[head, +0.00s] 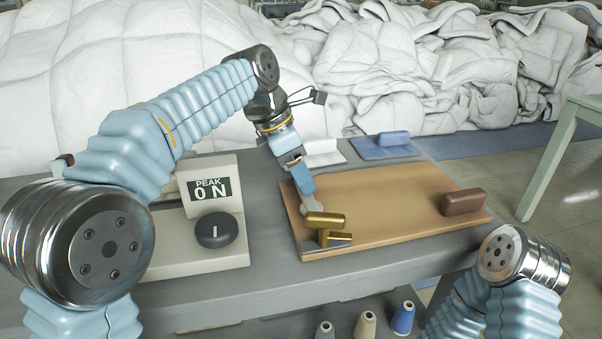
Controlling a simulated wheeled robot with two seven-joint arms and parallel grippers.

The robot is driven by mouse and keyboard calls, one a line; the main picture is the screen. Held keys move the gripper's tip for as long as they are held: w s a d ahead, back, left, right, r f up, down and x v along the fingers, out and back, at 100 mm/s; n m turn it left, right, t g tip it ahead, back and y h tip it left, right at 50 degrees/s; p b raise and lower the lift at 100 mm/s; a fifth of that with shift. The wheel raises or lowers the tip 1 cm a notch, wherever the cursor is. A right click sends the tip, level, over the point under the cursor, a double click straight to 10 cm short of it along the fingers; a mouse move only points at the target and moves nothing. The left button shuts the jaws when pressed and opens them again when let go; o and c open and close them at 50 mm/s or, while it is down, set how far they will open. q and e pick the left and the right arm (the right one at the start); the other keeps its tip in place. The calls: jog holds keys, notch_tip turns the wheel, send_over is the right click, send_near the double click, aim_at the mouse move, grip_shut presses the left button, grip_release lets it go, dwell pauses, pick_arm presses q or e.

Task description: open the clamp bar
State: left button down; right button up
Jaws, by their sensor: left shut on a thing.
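A wooden board (390,205) lies on the grey bench. At its near left corner are a gold bar (326,219) and a second gold piece (336,238) just below it. The upper gold bar looks like the clamp bar. My left gripper (311,207) reaches down from above and is shut on this upper bar. The fingertips partly hide where they meet it. A brown block (463,202) sits at the board's right end. My right arm shows at the lower right, but its gripper is out of view.
A cream tester (212,177) reading "PEAK 0 N", with a black knob (217,231), stands left of the board. Behind it lie a white plate (323,152) and a blue plate (383,147). Thread cones (403,318) stand below the bench edge. White duvets (400,60) fill the back.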

pick_arm(q)
jog(key=shift+w+a+r+g+h, duration=0.1)
jog(key=shift+w+r+g+h, duration=0.15)
jog(key=shift+w+g, duration=0.25)
jog(key=shift+w+a+r+g+h, duration=0.15)
jog(key=shift+w+r+g, duration=0.1)
jog(key=shift+g, duration=0.45)
jog(key=shift+w+r+n+g+h, duration=0.15)
jog(key=shift+r+n+g+h, duration=0.15)
jog(key=shift+g, duration=0.2)
jog(key=shift+c, duration=2)
grip_release()
